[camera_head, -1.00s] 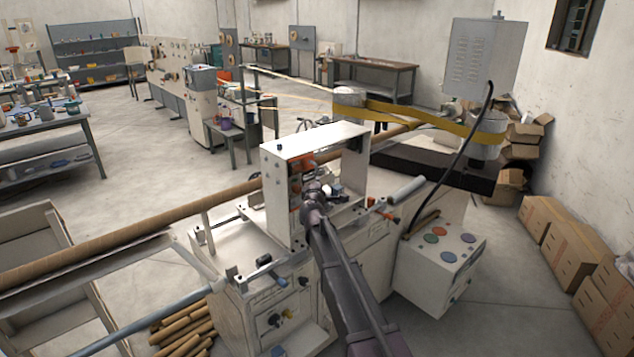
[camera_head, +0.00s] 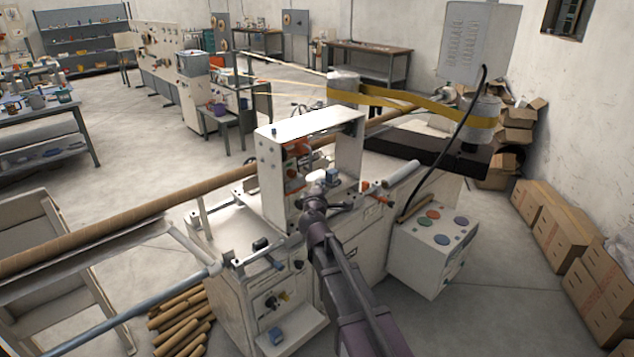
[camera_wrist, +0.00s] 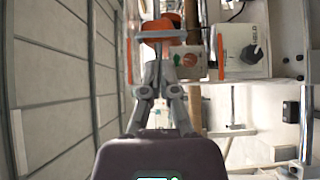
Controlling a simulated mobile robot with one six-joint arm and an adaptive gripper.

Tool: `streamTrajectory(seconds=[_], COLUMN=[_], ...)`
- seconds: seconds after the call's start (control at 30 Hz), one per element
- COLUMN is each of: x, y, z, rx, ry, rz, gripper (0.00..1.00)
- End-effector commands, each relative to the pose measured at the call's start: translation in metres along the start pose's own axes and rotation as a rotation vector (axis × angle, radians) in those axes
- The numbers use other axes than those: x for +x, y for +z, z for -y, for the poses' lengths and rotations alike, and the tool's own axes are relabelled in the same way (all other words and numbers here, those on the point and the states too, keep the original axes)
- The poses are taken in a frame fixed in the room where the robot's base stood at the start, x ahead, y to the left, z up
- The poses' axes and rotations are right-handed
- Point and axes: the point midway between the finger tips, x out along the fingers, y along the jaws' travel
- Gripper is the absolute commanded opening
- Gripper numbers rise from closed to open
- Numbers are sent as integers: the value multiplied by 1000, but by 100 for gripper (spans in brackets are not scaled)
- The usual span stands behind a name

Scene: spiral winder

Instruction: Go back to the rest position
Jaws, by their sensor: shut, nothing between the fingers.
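My arm reaches up from the bottom of the head view to the white winder (camera_head: 235,285). My gripper's tips are hard to make out there. In the wrist view my gripper (camera_wrist: 159,62) has its two grey fingers together with nothing held between them. Its tips appear in front of an orange part (camera_wrist: 158,32) of the winder; whether they touch cannot be told. In the head view the wrist lies in front of the white upright frame (camera_head: 268,185), which has orange parts (camera_head: 293,178) inside.
A long brown tube (camera_head: 120,217) runs through the winder. A control box (camera_head: 432,250) with coloured buttons stands to the right. A yellow belt (camera_head: 415,103) runs around drums behind. Cardboard boxes (camera_head: 545,222) line the right wall. Floor at left is partly open.

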Motion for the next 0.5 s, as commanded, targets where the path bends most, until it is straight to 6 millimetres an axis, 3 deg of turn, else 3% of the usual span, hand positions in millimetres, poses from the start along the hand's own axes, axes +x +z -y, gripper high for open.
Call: streamTrajectory(seconds=[0.5], x=[-2], y=[9], z=[2], rx=[19], ry=[-8], rz=[22], gripper=[0])
